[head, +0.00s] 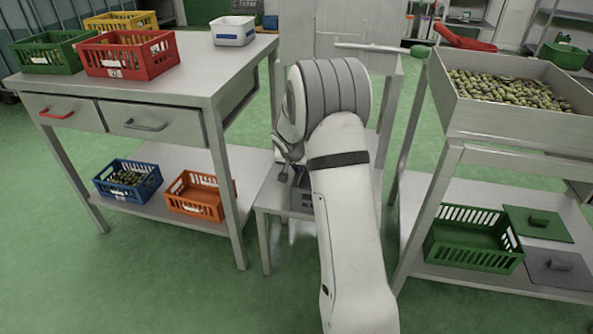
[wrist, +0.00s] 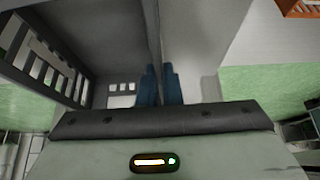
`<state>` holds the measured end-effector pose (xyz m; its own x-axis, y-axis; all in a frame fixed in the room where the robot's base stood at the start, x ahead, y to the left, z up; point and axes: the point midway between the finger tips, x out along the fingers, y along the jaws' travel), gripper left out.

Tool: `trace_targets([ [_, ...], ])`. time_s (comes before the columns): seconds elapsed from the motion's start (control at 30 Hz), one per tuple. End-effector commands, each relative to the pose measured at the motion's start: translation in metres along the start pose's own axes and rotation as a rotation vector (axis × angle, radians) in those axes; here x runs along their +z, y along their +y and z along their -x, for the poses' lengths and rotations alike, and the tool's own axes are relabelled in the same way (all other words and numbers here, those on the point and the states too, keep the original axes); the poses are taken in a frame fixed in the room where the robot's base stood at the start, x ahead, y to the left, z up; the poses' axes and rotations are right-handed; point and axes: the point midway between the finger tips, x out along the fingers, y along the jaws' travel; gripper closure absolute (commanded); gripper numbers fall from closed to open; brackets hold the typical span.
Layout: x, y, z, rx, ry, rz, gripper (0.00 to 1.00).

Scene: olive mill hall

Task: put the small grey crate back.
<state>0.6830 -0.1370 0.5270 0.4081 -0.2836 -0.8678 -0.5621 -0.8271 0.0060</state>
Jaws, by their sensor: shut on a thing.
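The small grey crate (head: 301,201) sits low on a grey stand (head: 270,197) between the two benches in the head view, mostly hidden behind my arm. In the wrist view the grey crate (wrist: 110,35) fills the upper left, with slotted walls and an inside that looks empty. My gripper (wrist: 160,86) has blue fingertips, one on each side of the crate's wall, and is shut on that wall. I cannot tell whether the crate rests on the stand or is slightly raised.
The left bench (head: 190,75) carries red (head: 128,68), green (head: 45,62) and yellow (head: 122,24) crates and a white tub (head: 233,40). Blue (head: 129,195) and orange (head: 195,207) crates are below. At right, an olive bin (head: 500,122) stands above a green crate (head: 465,262).

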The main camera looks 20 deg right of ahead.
Motion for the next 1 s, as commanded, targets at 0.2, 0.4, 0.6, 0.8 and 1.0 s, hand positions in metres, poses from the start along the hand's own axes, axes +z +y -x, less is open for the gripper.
trace_targets([
  [0.2, -0.001, -0.001, 0.001, -0.001, 0.001, 0.0, 1.0],
  [0.4, 0.001, -0.001, 0.0, -0.001, 0.001, 0.001, 0.88],
  [0.6, 0.001, -0.001, 0.0, -0.001, 0.001, 0.001, 0.73],
  [0.8, 0.001, -0.001, 0.0, -0.001, 0.001, 0.001, 0.73],
  [1.0, -0.003, -0.002, 0.017, -0.002, 0.003, 0.002, 0.73],
])
